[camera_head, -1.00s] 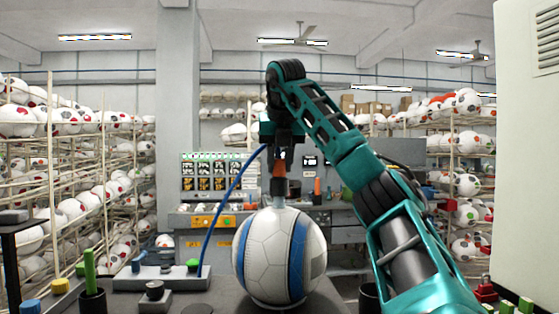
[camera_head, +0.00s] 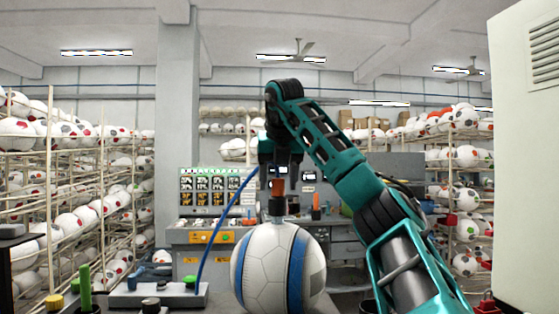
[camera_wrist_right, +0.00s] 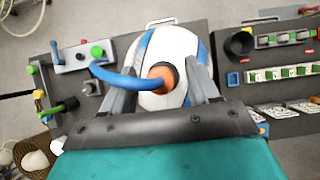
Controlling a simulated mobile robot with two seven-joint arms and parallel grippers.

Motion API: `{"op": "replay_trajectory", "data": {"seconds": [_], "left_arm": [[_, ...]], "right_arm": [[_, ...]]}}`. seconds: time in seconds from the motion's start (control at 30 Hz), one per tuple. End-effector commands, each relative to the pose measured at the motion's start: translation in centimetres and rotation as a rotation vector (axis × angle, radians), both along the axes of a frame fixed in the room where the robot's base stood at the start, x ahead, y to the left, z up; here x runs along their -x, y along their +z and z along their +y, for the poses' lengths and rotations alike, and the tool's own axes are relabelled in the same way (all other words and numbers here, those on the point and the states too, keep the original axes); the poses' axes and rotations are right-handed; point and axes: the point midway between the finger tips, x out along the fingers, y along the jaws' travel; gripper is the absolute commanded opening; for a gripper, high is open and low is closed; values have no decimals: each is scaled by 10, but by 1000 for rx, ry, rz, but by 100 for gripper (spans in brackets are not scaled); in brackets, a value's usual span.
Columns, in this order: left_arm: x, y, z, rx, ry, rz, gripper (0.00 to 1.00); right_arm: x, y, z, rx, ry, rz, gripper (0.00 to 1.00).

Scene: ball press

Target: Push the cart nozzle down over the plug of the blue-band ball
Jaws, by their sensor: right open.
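The white ball with blue bands (camera_head: 280,270) sits on the dark table in front of me. The cart nozzle, with its orange body (camera_head: 279,187) and dark lower collar, stands upright over the ball's top. A short pale piece shows between collar and ball; whether the plug is inside the nozzle, I cannot tell. A blue hose (camera_wrist_right: 118,79) runs to the nozzle. My right gripper (camera_head: 279,182) is above the ball, open, its fingers on either side of the nozzle. The right wrist view shows gaps beside the orange nozzle (camera_wrist_right: 161,77). My left gripper is not in view.
A grey block with buttons (camera_head: 155,295) and a dark cup with a green stick (camera_head: 85,285) stand left of the ball. Racks of balls line both sides. A pale cabinet (camera_head: 525,130) stands close at right.

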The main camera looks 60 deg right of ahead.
Motion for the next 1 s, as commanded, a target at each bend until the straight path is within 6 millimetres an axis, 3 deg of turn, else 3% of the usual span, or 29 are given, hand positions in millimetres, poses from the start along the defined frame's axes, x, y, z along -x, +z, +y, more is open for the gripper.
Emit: {"op": "replay_trajectory", "data": {"seconds": [0.6,1.0], "left_arm": [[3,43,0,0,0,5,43],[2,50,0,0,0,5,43]], "right_arm": [[25,71,29,2,-2,-4,60],[39,106,48,1,-1,-2,60]]}}
